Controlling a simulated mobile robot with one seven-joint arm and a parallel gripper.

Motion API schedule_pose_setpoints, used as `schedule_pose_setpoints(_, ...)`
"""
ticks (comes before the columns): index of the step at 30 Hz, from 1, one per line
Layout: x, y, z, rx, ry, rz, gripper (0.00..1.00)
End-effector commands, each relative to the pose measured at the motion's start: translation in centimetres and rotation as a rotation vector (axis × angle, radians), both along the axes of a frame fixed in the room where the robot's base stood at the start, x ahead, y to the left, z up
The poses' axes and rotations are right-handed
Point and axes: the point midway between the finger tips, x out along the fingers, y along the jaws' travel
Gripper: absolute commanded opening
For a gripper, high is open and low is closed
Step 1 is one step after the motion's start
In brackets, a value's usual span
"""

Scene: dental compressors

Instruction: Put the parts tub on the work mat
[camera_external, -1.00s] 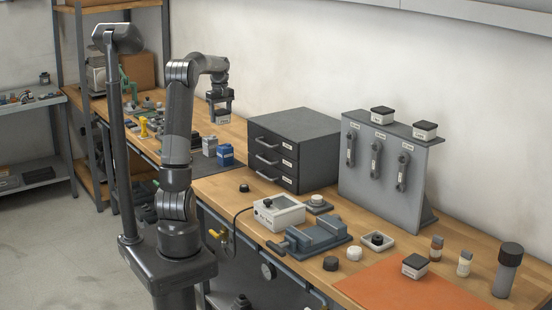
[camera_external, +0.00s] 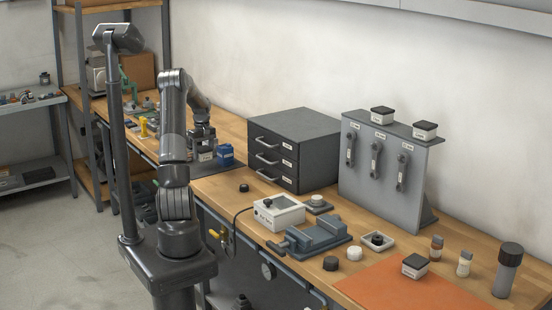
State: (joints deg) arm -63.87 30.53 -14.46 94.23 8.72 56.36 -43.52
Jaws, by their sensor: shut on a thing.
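My gripper (camera_external: 204,144) is low over the dark grey mat (camera_external: 228,168) on the far left part of the bench. It is shut on a small pale tub (camera_external: 205,156) with a label, which I take as the parts tub. The tub is small in view and its top is hidden by the jaws. I cannot tell whether it touches the mat. A blue box (camera_external: 226,155) stands just right of it. An orange mat (camera_external: 410,290) lies at the front right, with a white tub with a black lid (camera_external: 415,266) on it.
A dark drawer cabinet (camera_external: 300,140) and a grey tool rack (camera_external: 385,170) stand behind. Two more black-lidded tubs (camera_external: 382,116) sit on the rack. A vise (camera_external: 318,236) and a white box (camera_external: 279,213) occupy the bench middle.

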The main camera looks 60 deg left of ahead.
Motion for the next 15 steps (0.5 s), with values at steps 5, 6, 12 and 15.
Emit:
schedule_pose_setpoints(5,-0.2,0.7,-0.8,0.001,-0.001,-0.001,0.33)
schedule_pose_setpoints(6,-0.2,0.7,-1.1,0.0,0.0,-0.001,0.33)
schedule_pose_setpoints(12,-0.3,0.7,-4.0,-0.002,0.001,-0.001,0.33)
schedule_pose_setpoints(15,-0.2,0.7,-4.5,0.001,-0.002,-0.001,0.33)
